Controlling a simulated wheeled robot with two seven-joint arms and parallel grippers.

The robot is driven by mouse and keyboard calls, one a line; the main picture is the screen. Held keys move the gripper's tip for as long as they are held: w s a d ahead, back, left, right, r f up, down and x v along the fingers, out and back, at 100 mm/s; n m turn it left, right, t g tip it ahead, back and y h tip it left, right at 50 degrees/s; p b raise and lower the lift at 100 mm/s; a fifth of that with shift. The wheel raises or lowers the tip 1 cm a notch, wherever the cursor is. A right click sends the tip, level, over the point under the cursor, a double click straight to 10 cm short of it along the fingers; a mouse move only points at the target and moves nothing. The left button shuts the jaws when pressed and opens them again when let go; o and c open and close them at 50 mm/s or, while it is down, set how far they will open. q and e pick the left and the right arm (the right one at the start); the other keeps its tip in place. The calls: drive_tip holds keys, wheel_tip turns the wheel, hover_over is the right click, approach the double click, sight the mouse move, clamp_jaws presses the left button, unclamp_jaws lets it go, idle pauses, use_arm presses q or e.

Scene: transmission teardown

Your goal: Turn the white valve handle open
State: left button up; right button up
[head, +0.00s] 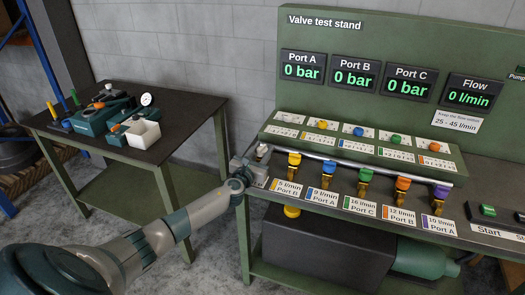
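The white valve handle (262,149) is at the left end of the row of valves on the test stand, small in the head view. My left gripper (256,165) is at that handle, with the wrist just in front and below. The fingers are small and overlap the valve, so I cannot tell whether they are open or shut on the handle, or touching it. The lower part of the white valve is hidden by my gripper. My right gripper is not in view.
Yellow (295,158), blue (328,168), green (365,174), orange (402,183) and purple (441,192) handles stand close by to the right. Displays for Port A (303,71), Port B and Port C read 0 bar; Flow (469,98) reads 0 l/min. A side table (180,106) holds tools.

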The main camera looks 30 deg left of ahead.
use_arm(q)
drive_tip(key=shift+r+n+y+p, duration=0.25)
drive_tip(key=shift+n+y+p, duration=0.15)
drive_tip(key=shift+y+p, duration=0.45)
drive_tip(key=shift+n+g+y+p, duration=0.3)
drive_tip(key=shift+y+p, duration=0.05)
drive_tip(key=shift+f+n+g+y+p, duration=0.15)
drive_tip(key=shift+n+g+y+p, duration=0.2)
drive_tip(key=shift+n+y, duration=0.5)
drive_tip(key=o, duration=1.1)
drive_tip(key=shift+c, duration=0.2)
drive_tip(key=shift+s+f, duration=0.1)
drive_tip(key=shift+v, duration=0.8)
drive_tip(key=b+v, duration=0.1)
drive_tip(key=v, duration=1.4)
drive_tip(key=shift+s+d+b, duration=0.2)
drive_tip(key=shift+d+b, duration=0.1)
drive_tip(key=shift+b, duration=0.1)
